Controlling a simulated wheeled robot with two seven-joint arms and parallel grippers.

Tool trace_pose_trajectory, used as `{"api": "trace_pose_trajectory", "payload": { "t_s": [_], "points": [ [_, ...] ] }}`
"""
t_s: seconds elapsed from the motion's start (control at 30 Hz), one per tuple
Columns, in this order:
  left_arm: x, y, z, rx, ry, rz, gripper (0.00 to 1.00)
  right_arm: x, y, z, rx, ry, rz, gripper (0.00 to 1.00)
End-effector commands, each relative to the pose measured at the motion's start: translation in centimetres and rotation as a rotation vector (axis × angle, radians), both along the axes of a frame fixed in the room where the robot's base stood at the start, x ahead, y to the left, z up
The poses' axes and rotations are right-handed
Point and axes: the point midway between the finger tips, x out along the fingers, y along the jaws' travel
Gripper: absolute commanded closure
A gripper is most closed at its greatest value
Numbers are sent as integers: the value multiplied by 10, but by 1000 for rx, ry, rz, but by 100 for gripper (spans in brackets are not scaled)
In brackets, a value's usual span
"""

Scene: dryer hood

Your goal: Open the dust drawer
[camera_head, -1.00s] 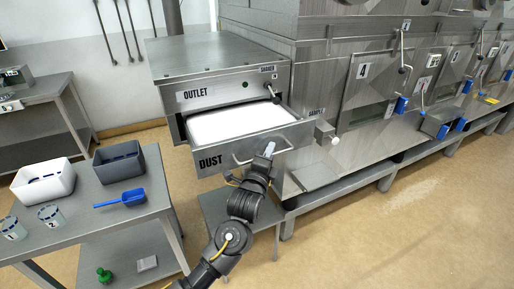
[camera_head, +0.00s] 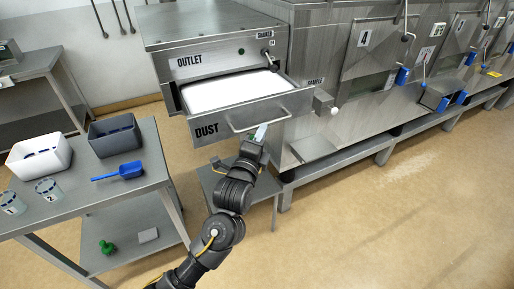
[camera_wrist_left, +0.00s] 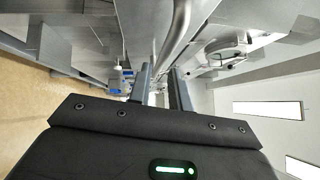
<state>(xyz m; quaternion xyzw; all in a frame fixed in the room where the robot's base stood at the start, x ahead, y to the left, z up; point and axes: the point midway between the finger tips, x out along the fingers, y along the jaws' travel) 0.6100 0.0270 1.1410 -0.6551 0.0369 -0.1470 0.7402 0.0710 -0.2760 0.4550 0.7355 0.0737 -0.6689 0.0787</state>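The dust drawer (camera_head: 240,119), a steel front labelled DUST, stands pulled out below the OUTLET panel, with white material (camera_head: 232,90) inside. Its bar handle (camera_head: 246,129) runs across the front and also shows in the left wrist view (camera_wrist_left: 176,35). My left gripper (camera_head: 260,134) is just in front of and below the right part of the handle. In the left wrist view its two fingers (camera_wrist_left: 161,88) are spread apart, with the bar just past their tips; contact is hard to tell. My right gripper is not in view.
A steel side table at left holds a white bin (camera_head: 40,156), a grey bin (camera_head: 114,135), a blue scoop (camera_head: 119,171) and two cups. A small steel shelf (camera_head: 262,187) stands below the drawer. The cabinet row continues right; floor at the lower right is clear.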

Motion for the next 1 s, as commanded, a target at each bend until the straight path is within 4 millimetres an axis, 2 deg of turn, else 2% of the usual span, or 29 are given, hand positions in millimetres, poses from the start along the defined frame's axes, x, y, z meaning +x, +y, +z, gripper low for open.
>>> {"api": "trace_pose_trajectory", "payload": {
  "t_s": [0.1,0.3,0.87,1.0],
  "points": [
    [-21,5,-5,-2,1,-1,80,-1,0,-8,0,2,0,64],
    [-40,10,-6,0,-1,-2,80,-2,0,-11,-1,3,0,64],
    [-43,11,-6,-7,2,-2,80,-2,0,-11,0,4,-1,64],
    [-44,10,-4,-137,27,-23,80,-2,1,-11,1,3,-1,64]
  ]
}}
